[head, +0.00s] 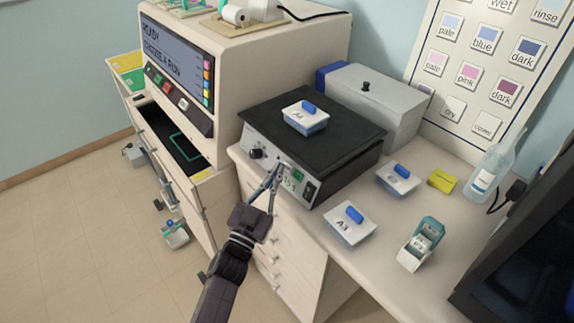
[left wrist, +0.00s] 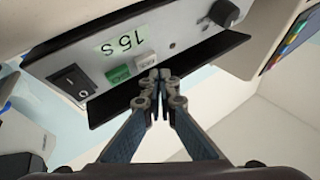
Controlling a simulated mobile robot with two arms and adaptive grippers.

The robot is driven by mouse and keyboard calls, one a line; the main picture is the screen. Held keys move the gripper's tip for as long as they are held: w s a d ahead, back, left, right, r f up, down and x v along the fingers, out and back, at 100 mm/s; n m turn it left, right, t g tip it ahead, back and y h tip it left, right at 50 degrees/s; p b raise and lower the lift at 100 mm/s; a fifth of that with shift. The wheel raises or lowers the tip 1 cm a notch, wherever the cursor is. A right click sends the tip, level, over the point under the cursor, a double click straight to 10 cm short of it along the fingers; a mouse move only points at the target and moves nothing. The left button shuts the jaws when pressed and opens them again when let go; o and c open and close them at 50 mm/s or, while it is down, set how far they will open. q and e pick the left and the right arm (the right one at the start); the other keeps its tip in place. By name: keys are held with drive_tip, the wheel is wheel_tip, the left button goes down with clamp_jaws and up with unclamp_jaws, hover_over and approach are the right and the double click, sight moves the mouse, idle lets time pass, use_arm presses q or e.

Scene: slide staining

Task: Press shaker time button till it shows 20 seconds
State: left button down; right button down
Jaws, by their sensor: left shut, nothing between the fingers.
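The shaker (head: 262,125) has a black top plate and a light front panel. In the left wrist view its panel (left wrist: 190,30) appears upside down, with a pale green display (left wrist: 119,42) reading 15 s. Below the display there are a green button (left wrist: 117,75) and a whitish button (left wrist: 145,60). A black rocker switch (left wrist: 72,82) and a black knob (left wrist: 224,13) are at either end. My left gripper (head: 279,168) is shut and empty. In the wrist view its fingertips (left wrist: 160,74) are right by the whitish button; I cannot tell if they touch it.
A lidded box (head: 305,122) with a blue handle sits on the shaker. Two similar boxes, (head: 349,228) and (head: 397,183), a teal-and-white holder (head: 419,245) and a bottle (head: 489,175) stand on the bench. A grey box (head: 385,99) stands behind the shaker; the READY machine (head: 190,85) is left.

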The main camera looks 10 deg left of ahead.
use_arm(q)
drive_tip(key=s+a+p, duration=0.1)
drive_tip(key=s+a+r+p, duration=0.1)
drive_tip(key=s+a+p, duration=0.1)
drive_tip(key=shift+s+r, duration=0.35)
drive_tip(key=shift+r, duration=0.05)
drive_tip(key=shift+d, duration=0.1)
idle(0.9)
